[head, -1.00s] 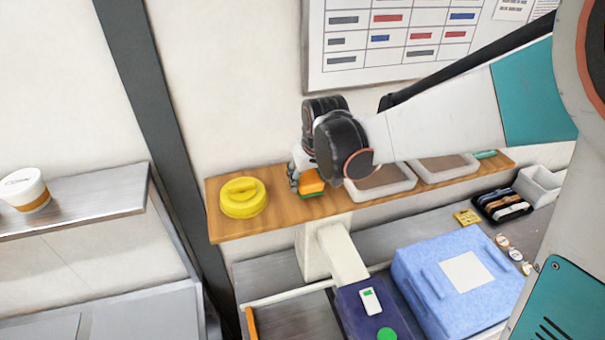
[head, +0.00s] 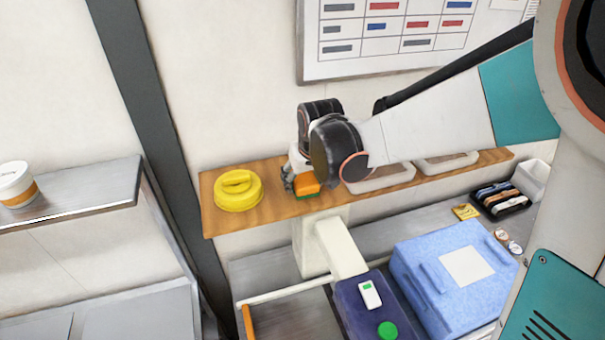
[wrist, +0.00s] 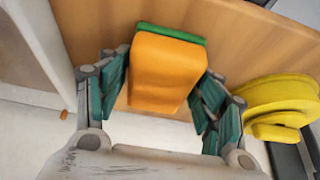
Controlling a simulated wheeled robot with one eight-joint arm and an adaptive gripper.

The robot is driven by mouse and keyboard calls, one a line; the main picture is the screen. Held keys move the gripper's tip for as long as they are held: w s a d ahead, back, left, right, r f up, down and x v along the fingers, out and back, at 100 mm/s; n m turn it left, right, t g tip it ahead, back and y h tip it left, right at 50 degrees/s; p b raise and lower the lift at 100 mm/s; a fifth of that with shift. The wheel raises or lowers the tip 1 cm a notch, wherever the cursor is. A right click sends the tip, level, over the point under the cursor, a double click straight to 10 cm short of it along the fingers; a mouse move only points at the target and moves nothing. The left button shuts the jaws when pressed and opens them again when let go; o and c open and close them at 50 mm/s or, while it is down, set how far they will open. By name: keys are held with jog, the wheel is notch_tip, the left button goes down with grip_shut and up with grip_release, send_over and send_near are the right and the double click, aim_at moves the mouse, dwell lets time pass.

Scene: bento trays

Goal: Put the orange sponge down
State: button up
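The orange sponge (head: 306,185) has a green layer along one face. It is at the wooden shelf (head: 270,205), green side down, to the right of the yellow lidded thing; I cannot tell whether it bears on the wood. My gripper (head: 299,180) points down over the shelf and is shut on the sponge. In the wrist view the sponge (wrist: 168,72) fills the space between the teal finger pads of my gripper (wrist: 165,85), and its far end reaches past the fingertips.
The yellow round thing (head: 238,191) stands on the shelf to the left, with bare wood between. A pale tray (head: 385,182) is close on the right of my gripper. A blue box (head: 455,275) and a dark blue case (head: 350,305) are lower, in front.

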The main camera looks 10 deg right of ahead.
jog(key=shift+f, duration=0.2)
jog(key=shift+r, duration=0.1)
jog(key=shift+s, duration=0.1)
jog(key=shift+r+p, duration=0.55)
jog(key=shift+p, duration=0.25)
jog(key=a+p+v, duration=0.1)
jog(key=p+v, duration=0.7)
jog(key=v, duration=0.5)
jog(key=s+d+r+m+t, duration=0.1)
jog(key=s+d+r, duration=0.1)
jog(key=s+d, duration=0.4)
jog(key=s+d+r+m+t+h, duration=0.1)
jog(key=s+d+r, duration=0.2)
jog(key=s, duration=0.9)
jog(key=d, duration=0.3)
jog(key=shift+s+r+t, duration=0.3)
jog(key=shift+r+t, duration=0.05)
jog(key=shift+t, duration=0.05)
